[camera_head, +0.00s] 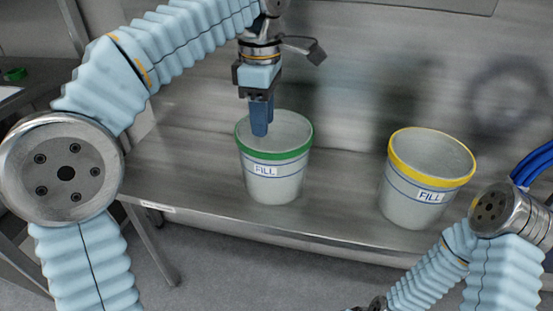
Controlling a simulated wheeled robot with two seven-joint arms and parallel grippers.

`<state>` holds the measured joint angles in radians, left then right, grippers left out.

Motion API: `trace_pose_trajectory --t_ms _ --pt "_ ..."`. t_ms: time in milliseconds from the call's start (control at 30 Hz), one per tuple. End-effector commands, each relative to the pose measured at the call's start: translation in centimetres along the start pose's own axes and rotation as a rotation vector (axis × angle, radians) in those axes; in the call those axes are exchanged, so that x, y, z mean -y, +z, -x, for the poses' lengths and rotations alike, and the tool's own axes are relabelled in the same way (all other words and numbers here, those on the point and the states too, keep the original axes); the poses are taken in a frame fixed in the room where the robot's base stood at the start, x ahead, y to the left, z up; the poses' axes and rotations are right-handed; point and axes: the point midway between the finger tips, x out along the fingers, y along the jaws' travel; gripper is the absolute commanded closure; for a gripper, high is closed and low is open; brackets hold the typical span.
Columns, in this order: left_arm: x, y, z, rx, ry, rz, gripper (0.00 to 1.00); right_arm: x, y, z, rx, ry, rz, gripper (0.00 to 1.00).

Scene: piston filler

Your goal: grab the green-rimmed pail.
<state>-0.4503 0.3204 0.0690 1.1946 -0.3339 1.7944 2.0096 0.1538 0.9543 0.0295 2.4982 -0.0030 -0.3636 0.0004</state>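The green-rimmed pail (275,181) stands upright on the steel table, a pale pail with blue lines and a FILL label. My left gripper (261,132) points down over the left part of the pail's mouth, with its blue fingertips overlapping the opening in the camera_head view. Its fingers look close together, but the gap between them and any contact with the rim are not clear. My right arm (492,270) comes in at the lower right; its gripper is out of view.
A yellow-rimmed pail (412,206), also labelled FILL, stands to the right on the same table (180,165). A metal wall (400,70) rises behind. Blue hoses (535,163) show at the right edge. Table surface is free between the pails.

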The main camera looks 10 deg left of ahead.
Motion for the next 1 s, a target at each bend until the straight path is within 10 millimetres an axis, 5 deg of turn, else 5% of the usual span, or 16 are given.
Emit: trace_pose_trajectory --t_ms 200,700,1000 --pt "0.0 0.0 -4.9 0.000 -0.002 0.000 0.66 -0.7 0.0 -1.5 -0.002 0.003 -0.003 0.57" --pt "-0.7 -0.1 -11.0 0.000 -0.001 -0.003 0.66 -1.6 -0.3 -2.4 -0.009 0.009 -0.009 0.57" --pt "-0.7 0.0 -11.5 0.001 0.000 -0.003 0.66 -1.6 -0.3 -2.4 -0.010 0.009 -0.009 0.57"
